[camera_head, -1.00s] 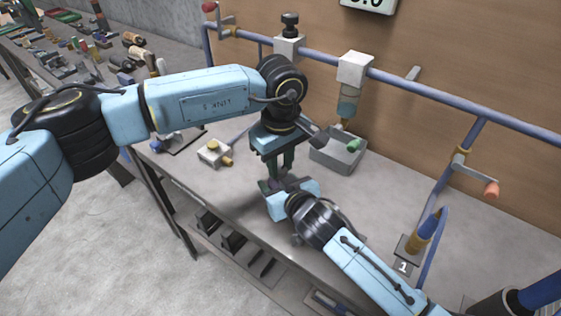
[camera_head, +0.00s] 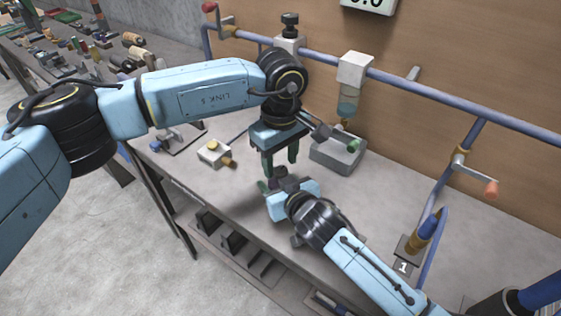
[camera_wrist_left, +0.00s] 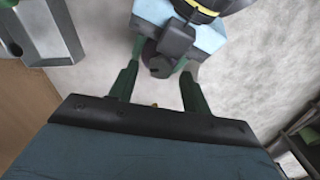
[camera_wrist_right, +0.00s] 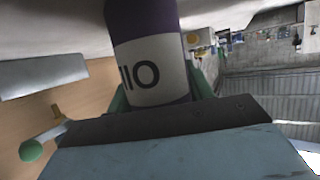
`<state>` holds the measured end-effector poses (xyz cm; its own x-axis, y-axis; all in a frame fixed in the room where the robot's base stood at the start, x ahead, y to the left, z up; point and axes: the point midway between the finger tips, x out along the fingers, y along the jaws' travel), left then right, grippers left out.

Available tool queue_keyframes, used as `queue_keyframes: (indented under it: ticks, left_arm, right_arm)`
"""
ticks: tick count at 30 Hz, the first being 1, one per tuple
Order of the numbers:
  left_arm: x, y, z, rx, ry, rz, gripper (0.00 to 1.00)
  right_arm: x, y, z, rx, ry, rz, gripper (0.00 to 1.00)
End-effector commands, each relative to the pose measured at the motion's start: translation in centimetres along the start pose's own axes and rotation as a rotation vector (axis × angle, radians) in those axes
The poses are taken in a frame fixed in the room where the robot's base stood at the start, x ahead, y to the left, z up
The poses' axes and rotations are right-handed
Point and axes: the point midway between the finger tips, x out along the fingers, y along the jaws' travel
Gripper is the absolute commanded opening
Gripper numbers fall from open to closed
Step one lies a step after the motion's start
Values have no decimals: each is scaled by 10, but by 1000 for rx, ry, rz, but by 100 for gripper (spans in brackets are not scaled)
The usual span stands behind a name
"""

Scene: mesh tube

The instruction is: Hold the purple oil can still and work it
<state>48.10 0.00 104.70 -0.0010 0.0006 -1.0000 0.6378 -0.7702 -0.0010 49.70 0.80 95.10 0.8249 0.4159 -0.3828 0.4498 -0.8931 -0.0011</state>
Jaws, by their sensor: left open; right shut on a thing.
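The purple oil can (camera_wrist_right: 150,65) fills the middle of the right wrist view, with a white label and dark lettering. My right gripper (camera_wrist_right: 160,88) is shut on it, with green fingers on both sides of the label. In the head view my right gripper (camera_head: 268,187) is over the bench and the can is hidden or too small to make out. My left gripper (camera_head: 281,161) is open and points down just above my right gripper. In the left wrist view, my left fingers (camera_wrist_left: 157,82) are apart with nothing held between them; my right wrist shows beyond them.
A grey open box (camera_head: 335,158) stands close behind my left gripper. A blue pipe (camera_head: 440,96) with fittings runs along the back. The bench at right of the box is mostly clear.

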Motion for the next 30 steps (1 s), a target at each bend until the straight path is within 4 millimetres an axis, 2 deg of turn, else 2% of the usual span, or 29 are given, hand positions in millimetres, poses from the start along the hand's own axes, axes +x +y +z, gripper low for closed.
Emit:
queue_keyframes:
  ticks: [9, 15, 21, 30]
  left_arm:
    - [-68, 0, 0, 1, 3, 4, 48]
    - [-98, 0, 0, 0, 2, 3, 48]
    - [-108, 0, 0, 0, 0, 1, 48]
    - [-108, 0, 0, 0, 0, 1, 48]
  right_arm:
    - [0, 0, 0, 0, -1, 0, 22]
    - [0, 0, 0, 0, -1, 0, 22]
    - [0, 0, 0, 0, -1, 0, 22]
    - [0, 0, 0, 0, -1, 0, 22]
